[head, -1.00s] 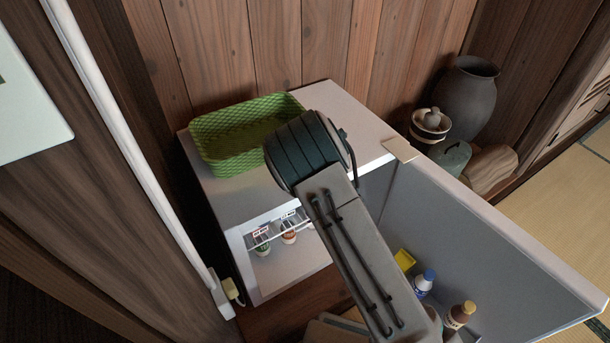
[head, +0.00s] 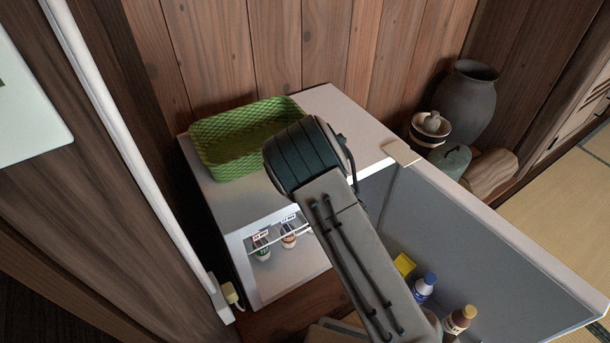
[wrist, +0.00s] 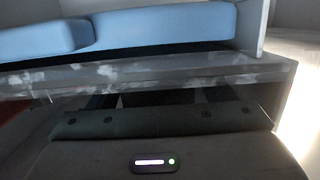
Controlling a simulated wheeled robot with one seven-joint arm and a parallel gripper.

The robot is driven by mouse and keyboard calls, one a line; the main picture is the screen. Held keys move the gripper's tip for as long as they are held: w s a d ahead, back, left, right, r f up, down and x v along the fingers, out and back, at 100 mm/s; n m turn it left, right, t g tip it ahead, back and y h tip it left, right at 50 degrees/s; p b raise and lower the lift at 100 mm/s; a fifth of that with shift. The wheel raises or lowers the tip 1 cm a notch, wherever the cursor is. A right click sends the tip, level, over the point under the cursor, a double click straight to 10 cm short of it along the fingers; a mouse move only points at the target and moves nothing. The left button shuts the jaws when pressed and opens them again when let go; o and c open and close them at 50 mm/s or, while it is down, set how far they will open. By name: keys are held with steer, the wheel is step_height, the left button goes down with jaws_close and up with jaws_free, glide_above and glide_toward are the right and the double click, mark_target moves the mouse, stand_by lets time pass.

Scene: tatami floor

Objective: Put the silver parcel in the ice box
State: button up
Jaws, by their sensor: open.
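My gripper (wrist: 155,100) is hidden in the head view. In the wrist view it is open, close in front of a grey ledge (wrist: 180,75) with whitish patches. Pale blue slabs (wrist: 165,24) lie just beyond that ledge. I cannot make out a silver parcel in either view.
A green basket (head: 237,140) sits on the fridge top. A dark jar (head: 468,100) stands behind the door. A white pole (head: 135,150) rises at left.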

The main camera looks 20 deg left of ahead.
steer(key=p+v, duration=0.3)
steer(key=v, duration=0.8)
steer(key=shift+d, duration=0.15)
steer(key=shift+s+r, duration=0.1)
steer(key=shift+r, duration=0.05)
